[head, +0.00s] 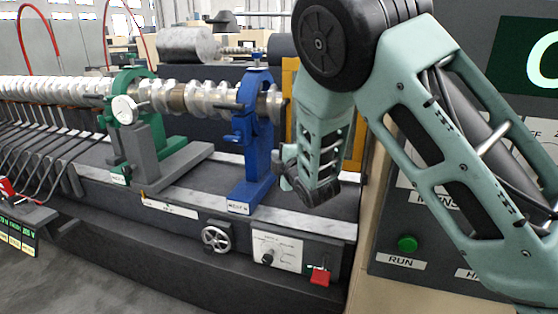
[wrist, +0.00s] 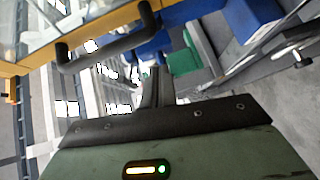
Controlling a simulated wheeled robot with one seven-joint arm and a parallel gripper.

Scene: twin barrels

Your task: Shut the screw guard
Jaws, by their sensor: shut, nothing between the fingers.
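The screw guard shows in the wrist view as a yellow frame (wrist: 110,28) around a clear panel at the upper left. A black bar handle (wrist: 108,46) is fixed to it. In the head view a strip of a yellow frame (head: 289,78), apparently the same guard, stands behind my arm and is mostly hidden. My gripper (wrist: 151,78) is shut and empty in the wrist view, its fingertips just below the handle; I cannot tell if they touch it. In the head view my wrist hangs in front of the yellow frame and hides the fingertips.
A blue rest (head: 254,140) and a green rest (head: 135,115) hold a long screw shaft (head: 60,90) left of my arm. The machine bed has a handwheel (head: 216,239) and a red switch (head: 320,276). A grey control panel (head: 415,220) stands at the right.

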